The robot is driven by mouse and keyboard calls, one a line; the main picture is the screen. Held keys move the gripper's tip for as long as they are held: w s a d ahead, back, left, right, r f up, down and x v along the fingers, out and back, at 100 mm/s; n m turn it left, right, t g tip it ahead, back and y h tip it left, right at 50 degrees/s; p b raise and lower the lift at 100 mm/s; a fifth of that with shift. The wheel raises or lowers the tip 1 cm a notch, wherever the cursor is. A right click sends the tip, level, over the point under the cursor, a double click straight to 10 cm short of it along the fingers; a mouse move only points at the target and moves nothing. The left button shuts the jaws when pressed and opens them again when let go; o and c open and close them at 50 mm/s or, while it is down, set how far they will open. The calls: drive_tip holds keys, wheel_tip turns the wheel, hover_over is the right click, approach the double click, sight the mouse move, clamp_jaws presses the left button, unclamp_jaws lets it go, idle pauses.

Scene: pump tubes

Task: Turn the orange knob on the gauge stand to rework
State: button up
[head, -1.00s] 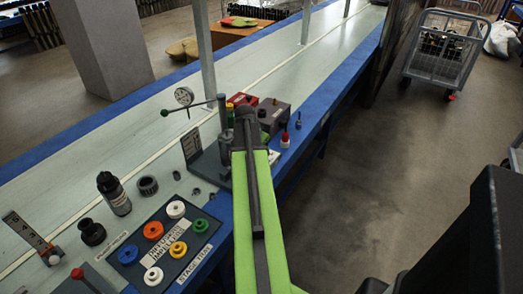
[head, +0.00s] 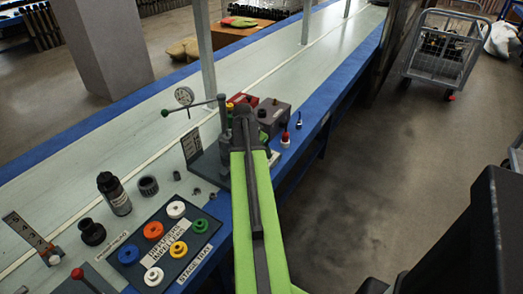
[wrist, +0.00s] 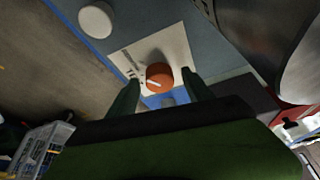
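The orange knob (wrist: 160,77) shows in the wrist view, with a white pointer line on its face. It sits on a white label plate (wrist: 127,57) whose lettering I cannot read. My gripper (wrist: 160,80) is open, with one dark green finger on each side of the knob and visible gaps between. I cannot tell how deep the fingers reach. In the head view a dial gauge (head: 184,96) stands on the bench beside a grey post with a green-tipped lever (head: 190,107). My arm hides the knob and fingertips there.
A grey box (head: 273,118) and a red-and-white bottle (head: 285,139) stand right of my arm. A blue stage tray (head: 128,257) with several coloured rings, a black bottle (head: 114,193) and a dark cup (head: 92,232) are to the left.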

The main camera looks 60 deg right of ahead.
drive_tip(key=p+v, duration=1.6)
drive_tip(key=v, duration=0.1)
drive_tip(key=shift+r, duration=0.2)
drive_tip(key=shift+w+a, duration=0.1)
